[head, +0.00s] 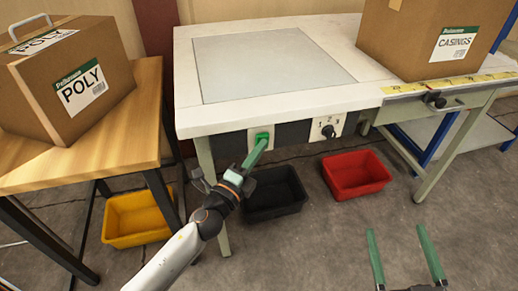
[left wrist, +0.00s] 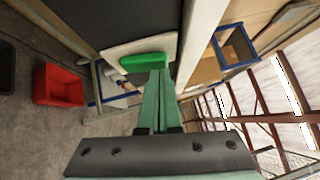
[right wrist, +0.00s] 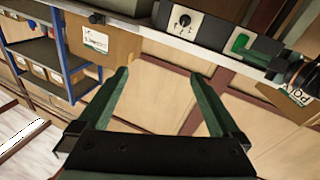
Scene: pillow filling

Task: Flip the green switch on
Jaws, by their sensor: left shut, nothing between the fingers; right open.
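The green switch (head: 262,137) sits on a pale plate on the dark front panel of the white table. My left gripper (head: 260,143) is shut and empty, with its fingertips at the switch. In the left wrist view the green switch (left wrist: 147,62) lies right at the fingertips (left wrist: 156,72); I cannot tell whether they touch. The switch also shows in the right wrist view (right wrist: 240,42). My right gripper (head: 395,235) is open and empty, low at the right, away from the table front.
A black knob (head: 328,131) is on the same panel, right of the switch. A POLY box (head: 35,115) stands on the wooden table, a CASINGS box (head: 405,40) on the white table (head: 190,112). Yellow (head: 115,240), black (head: 285,205) and red (head: 345,190) bins are on the floor.

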